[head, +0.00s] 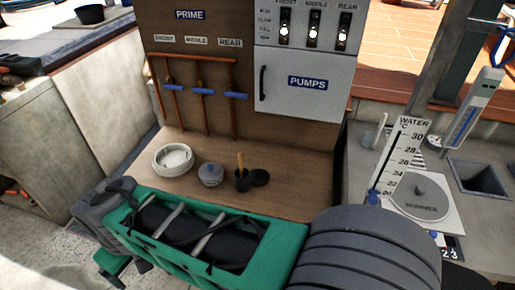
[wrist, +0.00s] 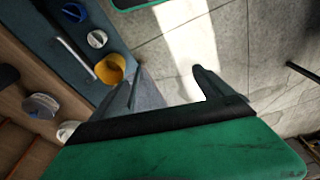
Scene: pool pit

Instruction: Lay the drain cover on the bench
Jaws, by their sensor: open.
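My gripper (wrist: 168,78) is open in the wrist view, with its two fingers apart above grey floor tiles and nothing between them. In the head view my green arm fills the lower middle, and the fingertips do not show. A brown wooden bench top (head: 300,188) lies below the PRIME panel. On it are a round white ring-like dish (head: 173,160), a grey round lidded piece (head: 210,175) and a black pot with a wooden handle (head: 241,178). I cannot tell for sure which thing is the drain cover.
A round skimmer lid (head: 420,197) and a water thermometer (head: 398,155) are at the right. The PUMPS box (head: 305,82) stands behind the bench. In the wrist view, a yellow cup (wrist: 110,69) and a white round piece (wrist: 97,39) lie on a blue-grey surface at the left.

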